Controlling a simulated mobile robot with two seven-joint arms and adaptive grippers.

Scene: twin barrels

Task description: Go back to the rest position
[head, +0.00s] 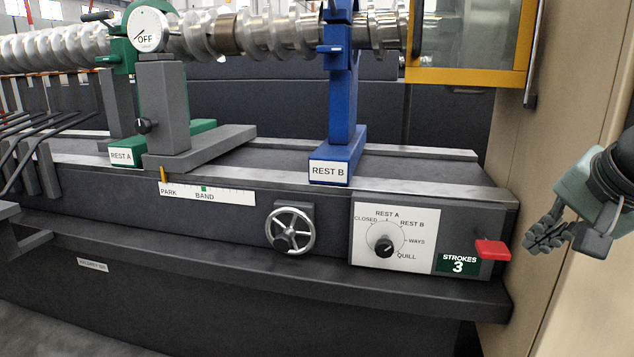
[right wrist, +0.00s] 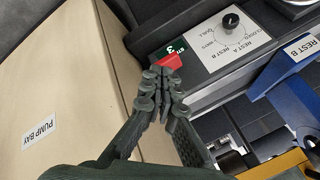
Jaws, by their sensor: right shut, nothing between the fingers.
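My right gripper (head: 548,238) is at the right side of the head view, in front of the beige panel. It is shut with nothing between its fingers. It is to the right of the red lever (head: 492,250) and appears apart from it. In the right wrist view the shut fingertips (right wrist: 163,88) overlap the picture just below the red lever (right wrist: 167,62). My left gripper is not in view.
The beige panel (head: 558,130), marked PUMP BAY in the wrist view, stands close beside my right gripper. The machine bench carries a selector knob (head: 384,246), a handwheel (head: 290,230), the blue REST B (head: 343,90) and the green REST A (head: 122,152). A yellow-framed guard (head: 465,76) is above.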

